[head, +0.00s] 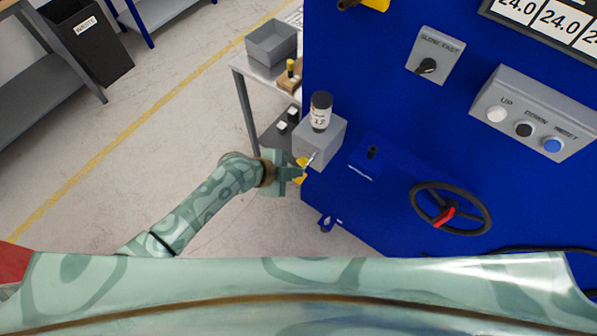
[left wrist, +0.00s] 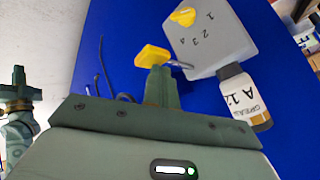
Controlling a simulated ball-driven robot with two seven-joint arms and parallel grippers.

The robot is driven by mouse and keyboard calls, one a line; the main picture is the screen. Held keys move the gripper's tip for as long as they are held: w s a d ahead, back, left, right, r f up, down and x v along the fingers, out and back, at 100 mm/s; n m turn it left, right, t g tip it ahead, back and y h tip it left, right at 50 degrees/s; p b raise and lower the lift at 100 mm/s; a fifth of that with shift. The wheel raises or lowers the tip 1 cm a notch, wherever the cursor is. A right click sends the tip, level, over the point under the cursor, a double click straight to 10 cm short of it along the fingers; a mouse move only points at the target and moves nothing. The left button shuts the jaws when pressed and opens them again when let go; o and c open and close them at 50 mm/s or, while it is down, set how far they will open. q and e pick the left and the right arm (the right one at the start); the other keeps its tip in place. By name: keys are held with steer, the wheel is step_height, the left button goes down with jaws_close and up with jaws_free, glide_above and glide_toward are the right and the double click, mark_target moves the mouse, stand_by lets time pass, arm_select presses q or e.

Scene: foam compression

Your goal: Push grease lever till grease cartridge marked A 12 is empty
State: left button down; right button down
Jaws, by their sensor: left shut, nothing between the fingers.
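The grease cartridge (head: 321,112), a bottle with a dark cap, stands on the grey lubricator box (head: 320,143) on the blue machine's side. Its label reads A 12 in the left wrist view (left wrist: 241,100). The grease lever is a thin metal rod (left wrist: 182,64) with a yellow handle (left wrist: 153,56). My left gripper (head: 299,173) is shut and empty beside the lever. In the left wrist view its fingertips (left wrist: 161,72) are close to the yellow handle; I cannot tell if they touch. My right gripper (left wrist: 18,78) seems to show at that view's left edge, jaws unclear.
The box carries the marks 1, 2, 3 and a yellow dial (left wrist: 183,16). A black handwheel (head: 450,208) and a button panel (head: 535,115) are on the blue machine (head: 390,110). A cart with a grey bin (head: 271,44) stands behind.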

arm_select(q)
steer(key=shift+f+b, duration=0.3)
steer(key=shift+f, duration=0.1)
steer(key=shift+r, duration=0.15)
stand_by(0.6)
steer(key=shift+r+p, duration=1.45)
steer(key=shift+r, duration=0.2)
step_height(320, 180, up, 5)
steer(key=p, duration=0.4)
